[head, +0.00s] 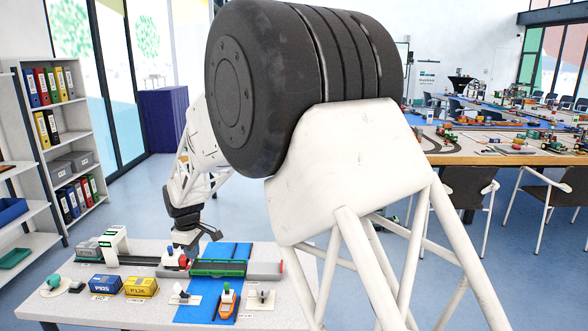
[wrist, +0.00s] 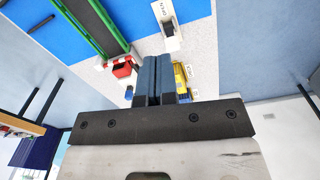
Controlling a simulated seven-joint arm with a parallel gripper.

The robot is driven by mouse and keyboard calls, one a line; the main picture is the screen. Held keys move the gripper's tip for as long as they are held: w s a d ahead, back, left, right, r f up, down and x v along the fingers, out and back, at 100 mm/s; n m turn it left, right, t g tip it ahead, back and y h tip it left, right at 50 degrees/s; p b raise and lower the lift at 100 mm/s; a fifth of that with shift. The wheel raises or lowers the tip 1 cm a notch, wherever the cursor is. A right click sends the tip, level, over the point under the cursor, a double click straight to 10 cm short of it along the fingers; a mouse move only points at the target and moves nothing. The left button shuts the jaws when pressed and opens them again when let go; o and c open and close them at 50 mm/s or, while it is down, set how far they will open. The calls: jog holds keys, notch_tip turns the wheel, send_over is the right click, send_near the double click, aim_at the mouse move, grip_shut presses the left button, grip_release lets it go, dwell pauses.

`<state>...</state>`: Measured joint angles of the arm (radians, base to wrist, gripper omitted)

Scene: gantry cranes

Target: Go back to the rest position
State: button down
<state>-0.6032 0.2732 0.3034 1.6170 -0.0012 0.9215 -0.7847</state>
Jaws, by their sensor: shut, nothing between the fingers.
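My gripper (head: 195,245) hangs above the white table, near the left end of a green bridge or track section (head: 218,267). In the wrist view its two dark blue fingers (wrist: 152,62) are together, with nothing seen between them. A small red and white piece (head: 172,259) is just below and left of the gripper in the head view. It also shows left of the fingers in the wrist view (wrist: 121,68). A yellow container (wrist: 181,76) is partly hidden behind the fingers.
On the table (head: 60,308) stand a white gantry crane (head: 115,238), a grey container (head: 88,250), a blue container (head: 105,286), a yellow container (head: 141,286) and an orange boat (head: 226,305) on a blue strip. Shelves (head: 60,140) stand left; my arm hides much behind.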

jog(key=s+d+r+m, duration=0.3)
jog(key=s+d+r, duration=0.2)
jog(key=d, duration=0.5)
jog(key=s+d+r+m+t, duration=0.15)
jog(key=s+d+r, duration=0.3)
jog(key=d, duration=0.55)
jog(key=s+d+r+m+g, duration=0.1)
jog(key=s+d+r+m, duration=0.4)
jog(key=d, duration=0.6)
jog(key=s+d+m+t, duration=0.1)
jog(key=s+d+m, duration=0.2)
jog(key=s+d, duration=0.6)
jog(key=s+d+f+m, duration=0.1)
jog(key=s+d+m, duration=0.2)
jog(key=s+d, duration=0.6)
jog(key=s, duration=0.8)
jog(key=shift+s+m+t, duration=0.25)
jog(key=shift+m+t, duration=0.1)
